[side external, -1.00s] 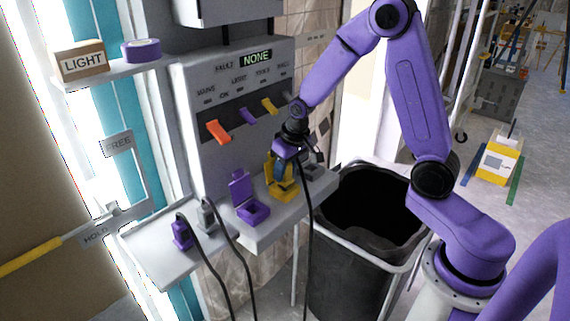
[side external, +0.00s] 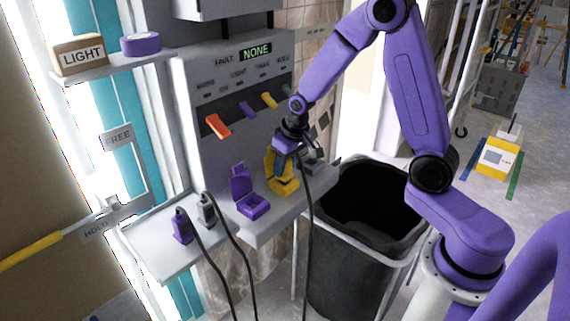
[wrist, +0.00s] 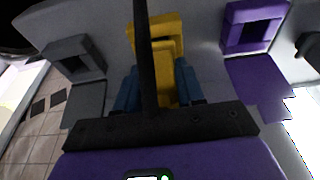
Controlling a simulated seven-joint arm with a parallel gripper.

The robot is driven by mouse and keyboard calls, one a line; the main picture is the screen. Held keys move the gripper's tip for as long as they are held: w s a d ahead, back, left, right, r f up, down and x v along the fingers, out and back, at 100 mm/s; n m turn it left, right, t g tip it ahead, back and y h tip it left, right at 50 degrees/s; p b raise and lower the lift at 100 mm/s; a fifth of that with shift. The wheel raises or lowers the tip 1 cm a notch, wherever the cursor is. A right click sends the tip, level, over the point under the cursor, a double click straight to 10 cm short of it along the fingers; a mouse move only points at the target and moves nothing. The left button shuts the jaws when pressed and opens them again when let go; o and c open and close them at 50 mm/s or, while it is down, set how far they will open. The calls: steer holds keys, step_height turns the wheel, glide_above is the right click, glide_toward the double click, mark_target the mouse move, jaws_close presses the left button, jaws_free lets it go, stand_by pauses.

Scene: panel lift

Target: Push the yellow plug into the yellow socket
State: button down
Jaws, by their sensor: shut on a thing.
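My gripper (wrist: 157,92) points down with its blue fingers shut on the yellow plug (wrist: 166,75). A black cable runs up across the plug in the wrist view and hangs down in the side view. The yellow socket (side external: 288,187) sits on the panel's ledge with its yellow lid standing open behind. It also shows in the wrist view (wrist: 173,23), directly beyond the plug. My gripper (side external: 280,170) is right over the socket in the side view. The plug overlaps the socket in both views, so I cannot tell how deep it sits.
A purple socket (side external: 254,207) with an open lid stands left of the yellow one, and a grey socket (wrist: 74,58) on the other side. Purple and grey plugs (side external: 181,226) with cables stand on the lower shelf (side external: 170,262). A black bin (side external: 350,245) is below right.

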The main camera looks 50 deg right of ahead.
steer(key=shift+f, duration=0.5)
steer(key=c, duration=0.6)
jaws_free()
steer(key=shift+r, duration=0.1)
steer(key=v, duration=1.6)
steer(key=s+a+f+n+g, duration=0.1)
steer(key=s+a+n, duration=0.25)
steer(key=s, duration=0.25)
steer(key=s+a+f+n, duration=0.1)
steer(key=s+a+n, duration=0.25)
steer(key=s, duration=0.35)
steer(key=s+f+n+g, duration=0.1)
steer(key=s+f+n, duration=0.2)
steer(key=s, duration=1.1)
steer(key=n, duration=0.2)
steer(key=shift+a+f+n+g, duration=0.15)
steer(key=shift+a+n+g, duration=0.15)
